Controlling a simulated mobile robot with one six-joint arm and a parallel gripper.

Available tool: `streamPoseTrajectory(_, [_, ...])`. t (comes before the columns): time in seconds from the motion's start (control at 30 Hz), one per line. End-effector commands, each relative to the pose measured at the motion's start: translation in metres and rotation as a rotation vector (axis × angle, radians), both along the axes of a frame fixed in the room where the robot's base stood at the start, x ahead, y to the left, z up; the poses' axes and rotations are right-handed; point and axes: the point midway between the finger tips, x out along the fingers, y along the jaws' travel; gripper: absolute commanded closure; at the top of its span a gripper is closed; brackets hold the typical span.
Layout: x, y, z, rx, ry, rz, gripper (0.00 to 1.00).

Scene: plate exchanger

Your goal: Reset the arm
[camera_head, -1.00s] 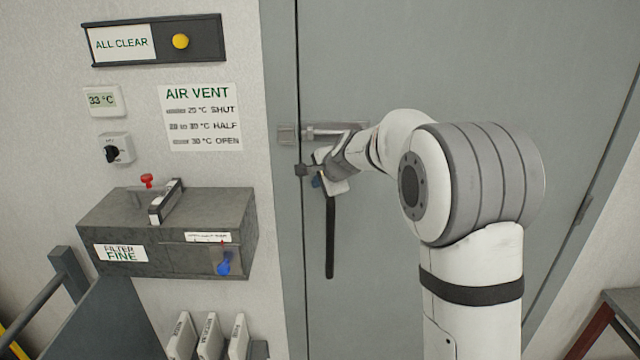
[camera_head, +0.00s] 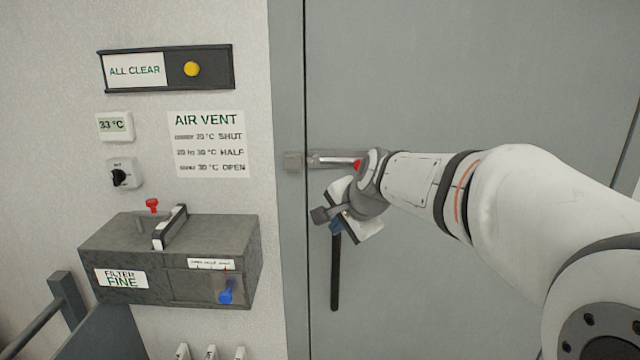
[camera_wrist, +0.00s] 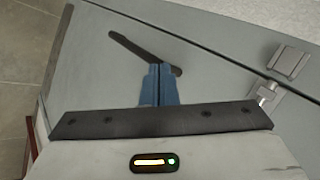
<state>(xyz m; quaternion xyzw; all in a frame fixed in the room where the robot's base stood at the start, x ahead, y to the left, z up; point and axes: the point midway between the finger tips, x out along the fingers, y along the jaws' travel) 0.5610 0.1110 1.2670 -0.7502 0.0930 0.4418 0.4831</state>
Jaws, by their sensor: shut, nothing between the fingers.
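My arm reaches in from the right in the head view. My gripper (camera_head: 335,227) is in front of the grey door (camera_head: 460,80), at the top of a long dark door handle (camera_head: 335,275). In the wrist view its two blue fingers (camera_wrist: 158,82) are shut together with nothing between them. The dark handle (camera_wrist: 135,46) shows just beyond the fingertips; I cannot tell whether they touch it. A metal bolt (camera_head: 330,160) with a red part (camera_head: 357,164) sits on the door above my gripper, partly hidden by my wrist.
On the left wall are an ALL CLEAR panel (camera_head: 168,68), a 33 °C display (camera_head: 114,126), a dial (camera_head: 124,174) and an AIR VENT sign (camera_head: 208,144). A grey filter box (camera_head: 170,260) with a blue lever (camera_head: 226,291) juts out below. A rail (camera_head: 66,300) stands at lower left.

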Motion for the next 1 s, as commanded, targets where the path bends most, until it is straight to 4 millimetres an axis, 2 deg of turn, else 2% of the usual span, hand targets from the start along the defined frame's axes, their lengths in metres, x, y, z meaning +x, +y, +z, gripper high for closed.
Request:
streamPoseTrajectory(0.03, [-0.028, -0.014, -0.006, -0.079, 0.005, 0.061, 1.0])
streamPoseTrajectory(0.2, [-0.128, -0.059, -0.043, -0.374, 0.061, 0.338, 1.0])
streamPoseTrajectory(0.3, [-0.181, -0.081, -0.066, -0.513, 0.103, 0.494, 1.0])
streamPoseTrajectory(0.43, [-0.231, -0.1, -0.091, -0.632, 0.153, 0.652, 1.0])
streamPoseTrajectory(0.5, [-0.247, -0.106, -0.1, -0.67, 0.173, 0.709, 1.0])
streamPoseTrajectory(0.6, [-0.26, -0.11, -0.107, -0.698, 0.188, 0.754, 1.0])
streamPoseTrajectory(1.0, [-0.262, -0.11, -0.108, -0.704, 0.191, 0.765, 1.0])
